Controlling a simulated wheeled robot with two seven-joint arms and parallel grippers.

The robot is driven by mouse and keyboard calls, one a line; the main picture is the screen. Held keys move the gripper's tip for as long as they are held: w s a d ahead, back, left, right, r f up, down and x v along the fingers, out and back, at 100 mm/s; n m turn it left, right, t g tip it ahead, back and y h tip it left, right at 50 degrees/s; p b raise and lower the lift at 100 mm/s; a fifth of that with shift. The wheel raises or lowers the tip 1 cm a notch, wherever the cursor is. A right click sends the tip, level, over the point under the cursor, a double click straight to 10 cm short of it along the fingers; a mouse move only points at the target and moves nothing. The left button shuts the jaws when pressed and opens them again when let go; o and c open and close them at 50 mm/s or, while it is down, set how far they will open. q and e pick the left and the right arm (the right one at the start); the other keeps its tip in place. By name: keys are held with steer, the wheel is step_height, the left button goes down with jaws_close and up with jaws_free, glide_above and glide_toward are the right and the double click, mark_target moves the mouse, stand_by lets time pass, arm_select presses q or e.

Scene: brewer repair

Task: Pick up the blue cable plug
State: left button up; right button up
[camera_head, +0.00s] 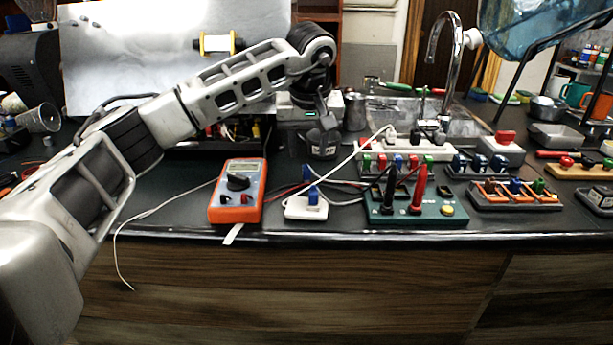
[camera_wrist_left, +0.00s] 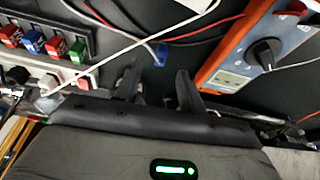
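In the left wrist view a blue piece (camera_wrist_left: 162,55), which looks like the plug, shows just beyond the fingertips. My left gripper (camera_head: 320,152) reaches in from the left and hangs over the bench behind the plug. In the left wrist view its two dark fingers (camera_wrist_left: 158,80) are apart with nothing between them. My right gripper is not in view.
An orange multimeter (camera_head: 238,191) lies left of the white block. A green board (camera_head: 415,205) with black and red probes stands to the right. White, red and dark cables cross near the plug. A white power strip (camera_head: 405,147) and terminal blocks (camera_head: 515,194) fill the right side.

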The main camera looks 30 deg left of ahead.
mark_target(306, 167)
arm_select(q)
steer(key=shift+x, duration=2.8)
steer(key=shift+a, duration=0.1)
jaws_close()
